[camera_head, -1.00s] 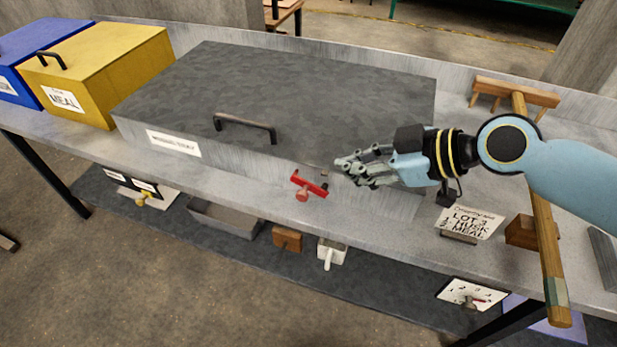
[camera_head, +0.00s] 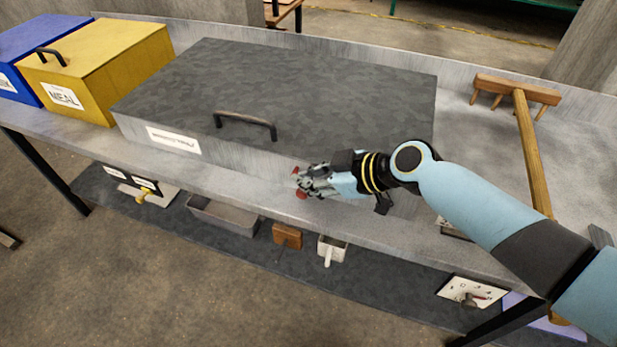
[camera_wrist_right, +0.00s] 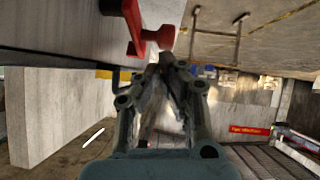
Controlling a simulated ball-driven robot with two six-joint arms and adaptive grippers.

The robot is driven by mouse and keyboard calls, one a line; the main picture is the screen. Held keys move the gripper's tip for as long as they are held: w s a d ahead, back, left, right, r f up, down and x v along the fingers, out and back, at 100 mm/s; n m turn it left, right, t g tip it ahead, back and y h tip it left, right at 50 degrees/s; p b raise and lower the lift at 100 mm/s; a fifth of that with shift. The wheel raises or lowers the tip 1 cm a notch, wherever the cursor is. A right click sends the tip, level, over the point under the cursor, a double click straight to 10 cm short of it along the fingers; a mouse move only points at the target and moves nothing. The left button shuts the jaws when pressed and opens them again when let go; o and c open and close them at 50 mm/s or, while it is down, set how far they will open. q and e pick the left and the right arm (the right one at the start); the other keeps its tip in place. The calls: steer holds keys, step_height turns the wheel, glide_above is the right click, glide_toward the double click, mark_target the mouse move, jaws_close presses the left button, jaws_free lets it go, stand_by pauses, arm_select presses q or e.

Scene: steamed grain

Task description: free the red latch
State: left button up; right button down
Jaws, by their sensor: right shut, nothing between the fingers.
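The red latch (camera_head: 301,194) is on the front of the grey bin (camera_head: 290,90), low at its right part. In the head view my right gripper (camera_head: 307,181) covers most of it, and only red bits show at the fingertips. In the right wrist view the red latch (camera_wrist_right: 140,30) shows as a red bar with a round knob at the top. My right gripper (camera_wrist_right: 165,65) is shut and empty, its fingertips close to the knob. I cannot tell whether they touch it. My left gripper is not in view.
A black handle (camera_head: 245,125) sits on the grey bin's lid edge. A yellow meal bin (camera_head: 110,65) and a blue bin (camera_head: 45,45) stand at the left. A wooden rake (camera_head: 530,150) lies at the right.

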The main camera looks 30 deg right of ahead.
steer(key=shift+r+p, duration=0.1)
steer(key=shift+p, duration=0.2)
steer(key=shift+w+a+g+h+p, duration=0.3)
steer(key=shift+g+h+p, duration=0.15)
steer(key=shift+p, duration=0.65)
steer(key=shift+w+a+f+b, duration=0.25)
steer(key=shift+f+b, duration=0.4)
steer(key=shift+b, duration=0.25)
steer(key=shift+w+a+f+b, duration=0.1)
steer(key=shift+w+f+b, duration=0.1)
steer(key=shift+b, duration=0.2)
steer(key=shift+r, duration=0.3)
